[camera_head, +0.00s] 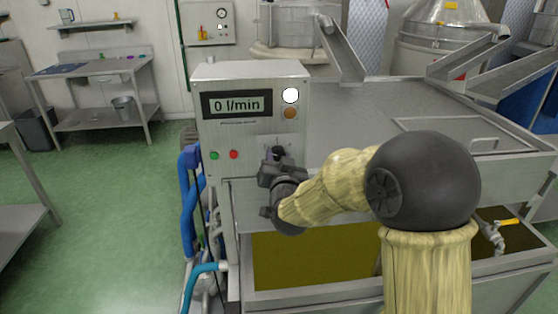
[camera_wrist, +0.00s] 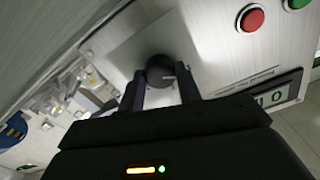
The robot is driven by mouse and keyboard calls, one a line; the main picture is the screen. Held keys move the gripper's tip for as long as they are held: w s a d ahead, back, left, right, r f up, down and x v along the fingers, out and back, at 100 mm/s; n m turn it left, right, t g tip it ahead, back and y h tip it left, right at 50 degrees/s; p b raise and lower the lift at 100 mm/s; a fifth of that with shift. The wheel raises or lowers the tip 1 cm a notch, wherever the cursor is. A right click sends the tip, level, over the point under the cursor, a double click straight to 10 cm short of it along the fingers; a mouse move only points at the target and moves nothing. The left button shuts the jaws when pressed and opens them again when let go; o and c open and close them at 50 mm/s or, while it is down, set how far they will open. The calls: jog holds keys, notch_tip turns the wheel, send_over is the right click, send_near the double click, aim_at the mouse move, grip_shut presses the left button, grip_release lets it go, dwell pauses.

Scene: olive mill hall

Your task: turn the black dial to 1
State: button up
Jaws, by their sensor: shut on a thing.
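The black dial (camera_wrist: 160,69) is on the front plate of a grey control box (camera_head: 254,84); a pale pointer mark shows on it in the wrist view. In the head view the dial (camera_head: 278,151) is mostly hidden behind my gripper. My gripper (camera_head: 280,160) is at the dial, and in the wrist view its two fingers (camera_wrist: 163,88) stand on either side of it, shut on it. The display (camera_head: 237,104) on the box reads "0 l/min". No scale numbers around the dial can be made out.
A green button (camera_head: 214,155) and a red button (camera_head: 234,154) sit left of the dial. A white round lamp (camera_head: 290,95) and an orange one (camera_head: 290,113) are above it. A steel tank of olive-coloured liquid (camera_head: 315,258) lies below my arm. Blue hoses (camera_head: 188,205) run at the left.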

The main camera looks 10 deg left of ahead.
jog(key=shift+f, duration=0.3)
jog(key=o, duration=1)
jog(key=shift+r, duration=0.1)
jog(key=shift+r, duration=0.1)
jog(key=shift+s, duration=0.1)
jog(key=b+v, duration=0.4)
jog(key=v, duration=1.3)
jog(key=shift+d, duration=0.15)
